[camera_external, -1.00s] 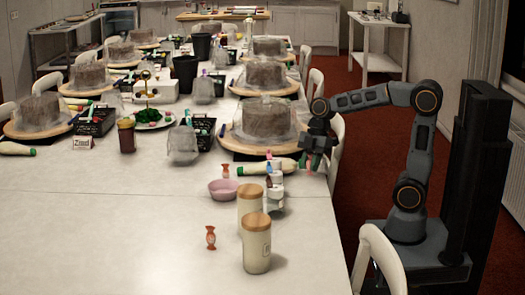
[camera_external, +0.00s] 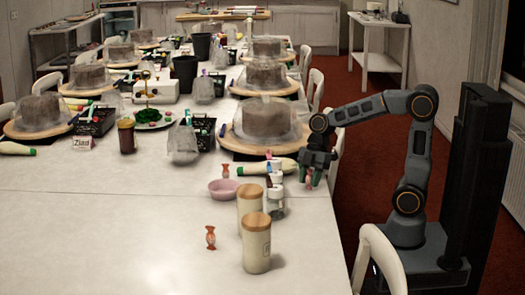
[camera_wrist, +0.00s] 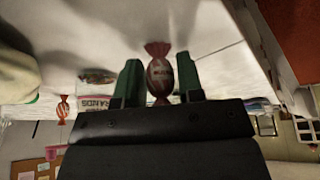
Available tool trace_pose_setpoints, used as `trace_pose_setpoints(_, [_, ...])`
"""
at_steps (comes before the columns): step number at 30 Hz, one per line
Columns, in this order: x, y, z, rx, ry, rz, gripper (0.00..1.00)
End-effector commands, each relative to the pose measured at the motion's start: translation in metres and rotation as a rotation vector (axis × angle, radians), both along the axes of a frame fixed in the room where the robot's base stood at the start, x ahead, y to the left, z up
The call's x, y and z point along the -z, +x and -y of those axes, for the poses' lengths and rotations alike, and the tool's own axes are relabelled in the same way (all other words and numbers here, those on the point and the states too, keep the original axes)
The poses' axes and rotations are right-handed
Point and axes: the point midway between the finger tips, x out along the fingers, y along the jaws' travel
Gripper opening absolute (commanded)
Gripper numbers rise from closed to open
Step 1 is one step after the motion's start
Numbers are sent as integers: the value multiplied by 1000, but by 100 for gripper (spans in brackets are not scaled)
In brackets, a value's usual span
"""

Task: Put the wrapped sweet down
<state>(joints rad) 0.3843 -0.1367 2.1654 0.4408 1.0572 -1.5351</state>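The wrapped sweet (camera_wrist: 160,77), red-brown with a pale band and twisted ends, is between the two green fingers of my gripper (camera_wrist: 160,82) in the wrist view. The fingers lie close along both its sides and appear shut on it. In the external view my gripper (camera_external: 318,170) points down at the table's right edge, with the small reddish sweet (camera_external: 308,183) at its fingertips. The sweet is upright. I cannot tell whether its lower end touches the white table (camera_external: 120,215).
Other wrapped sweets stand on the table, one in front (camera_external: 210,238) and one farther back (camera_external: 225,171). Two wooden-lidded jars (camera_external: 257,248), a pink bowl (camera_external: 222,189) and small bottles (camera_external: 276,198) are left of my gripper. A covered cake (camera_external: 265,120) stands behind. The left front tabletop is clear.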

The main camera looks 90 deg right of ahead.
Motion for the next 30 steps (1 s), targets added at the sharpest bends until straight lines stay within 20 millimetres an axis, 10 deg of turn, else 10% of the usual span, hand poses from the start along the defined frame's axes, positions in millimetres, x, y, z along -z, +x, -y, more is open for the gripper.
trace_pose_setpoints(15, [-9,0,1,0,-1,1,50])
trace_pose_setpoints(30, [-92,-21,29,1,-2,2,50])
